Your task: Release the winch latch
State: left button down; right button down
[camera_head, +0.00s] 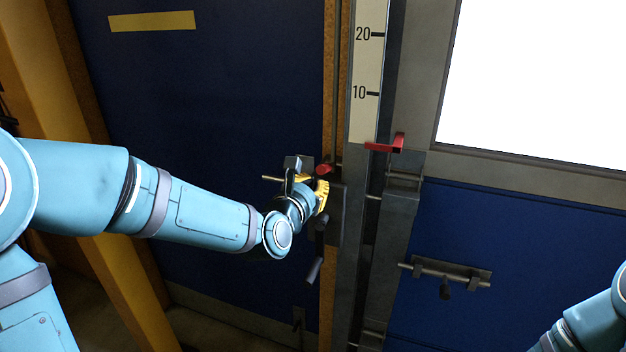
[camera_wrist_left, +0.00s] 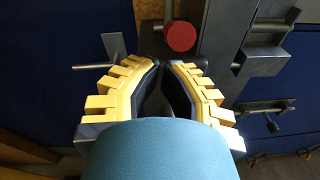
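My left gripper (camera_head: 321,197) is at the dark post beside the blue door, just below a red knob (camera_head: 325,169). In the left wrist view its two yellow-backed fingers (camera_wrist_left: 162,65) come together at the tips, with nothing seen between them. The red knob (camera_wrist_left: 181,37) shows just beyond the tips, apart from them. A dark crank-like handle (camera_head: 315,270) hangs below the gripper. Which part is the winch latch I cannot tell for sure; the hand hides part of the mechanism. My right arm shows at the lower right, its gripper outside the picture.
A grey bolt (camera_head: 298,165) sits left of the knob on the blue door (camera_head: 220,80). A scale (camera_head: 367,70) with a red pointer (camera_head: 386,144) stands to the right. Another bolt (camera_head: 445,270) is on the right blue panel (camera_head: 530,240), below a white pane (camera_head: 540,80).

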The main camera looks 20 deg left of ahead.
pick_arm(q)
jog(key=shift+w+r, duration=0.2)
dwell(0.3)
notch_tip(320, 180, up, 7)
jog(key=w+g+p, duration=0.2)
jog(key=p, duration=0.2)
jog(key=shift+w+f+g, duration=0.15)
jog(key=shift+w+g, duration=0.15)
jog(key=shift+g, duration=0.1)
dwell(0.9)
jog(key=shift+w, duration=0.1)
dwell(0.5)
